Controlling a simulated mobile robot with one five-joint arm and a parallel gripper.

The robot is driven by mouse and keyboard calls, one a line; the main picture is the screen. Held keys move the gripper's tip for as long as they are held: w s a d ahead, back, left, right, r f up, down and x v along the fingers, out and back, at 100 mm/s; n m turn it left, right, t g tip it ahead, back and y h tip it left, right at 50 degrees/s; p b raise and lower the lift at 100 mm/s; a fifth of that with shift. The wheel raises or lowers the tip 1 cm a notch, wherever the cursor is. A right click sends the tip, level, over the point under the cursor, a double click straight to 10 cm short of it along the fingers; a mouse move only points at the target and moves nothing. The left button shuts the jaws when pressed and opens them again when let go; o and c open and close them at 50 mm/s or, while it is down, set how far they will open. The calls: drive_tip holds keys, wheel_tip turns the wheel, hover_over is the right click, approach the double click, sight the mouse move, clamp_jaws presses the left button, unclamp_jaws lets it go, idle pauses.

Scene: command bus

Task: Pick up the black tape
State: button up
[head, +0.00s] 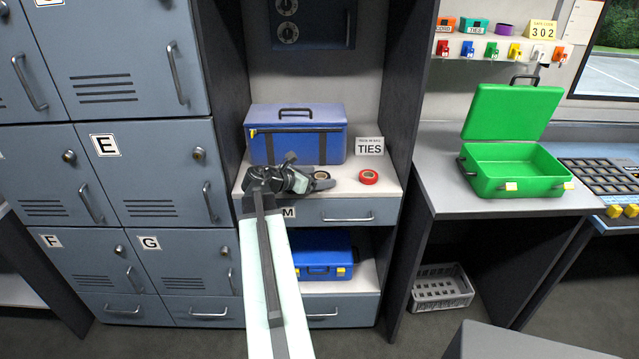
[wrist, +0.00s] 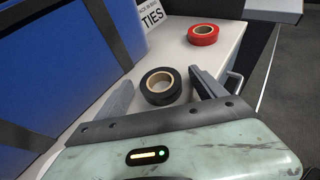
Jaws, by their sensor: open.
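The black tape (wrist: 161,93) is a dark roll with a tan core, lying flat on the white shelf top (wrist: 190,65). In the wrist view it sits between the two fingers of my gripper (wrist: 160,88), which is open, with a gap on each side. In the head view the black tape (head: 321,175) shows beside my gripper (head: 322,183), partly hidden by it. A red tape roll (wrist: 203,34) lies farther along the shelf; it also shows in the head view (head: 368,177), to the right of the black tape.
A blue case (head: 297,147) with dark straps stands behind the tapes, with a TIES sign (head: 369,146) at its right. A drawer (head: 345,211) is under the shelf top. An open green case (head: 515,170) stands on the right desk. Grey lockers (head: 150,180) are at left.

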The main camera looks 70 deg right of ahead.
drive_tip(key=c, duration=1.4)
drive_tip(key=shift+r, duration=0.1)
drive_tip(key=shift+c, duration=0.2)
wheel_tip(320, 180, up, 10)
drive_tip(key=p, duration=1)
